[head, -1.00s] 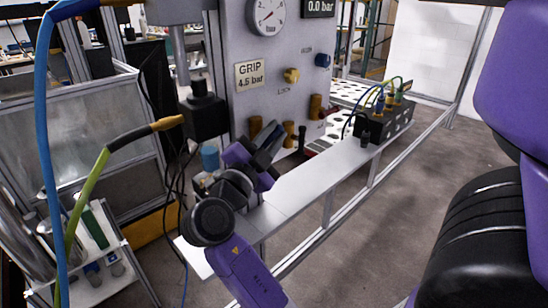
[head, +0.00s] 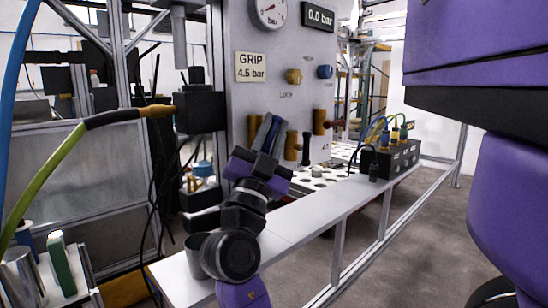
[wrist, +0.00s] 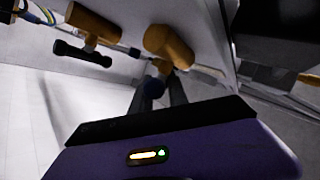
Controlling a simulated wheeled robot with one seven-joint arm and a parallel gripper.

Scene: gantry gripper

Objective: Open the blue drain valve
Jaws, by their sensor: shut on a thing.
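The blue drain valve has a brass body (wrist: 168,45) low on the grey panel, with a small blue part (wrist: 157,86) between my fingertips in the wrist view. My gripper (wrist: 157,90) is shut on this blue part. The fingers hide most of it, so I cannot tell the handle's angle. In the head view my gripper (head: 268,130) reaches up in front of the left brass fitting (head: 254,126), and its fingers cover the handle.
A brass valve with a black handle (head: 306,145) is close to the right of my gripper. A blue knob (head: 325,71) is higher on the panel. A narrow bench (head: 290,217) runs below my arm.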

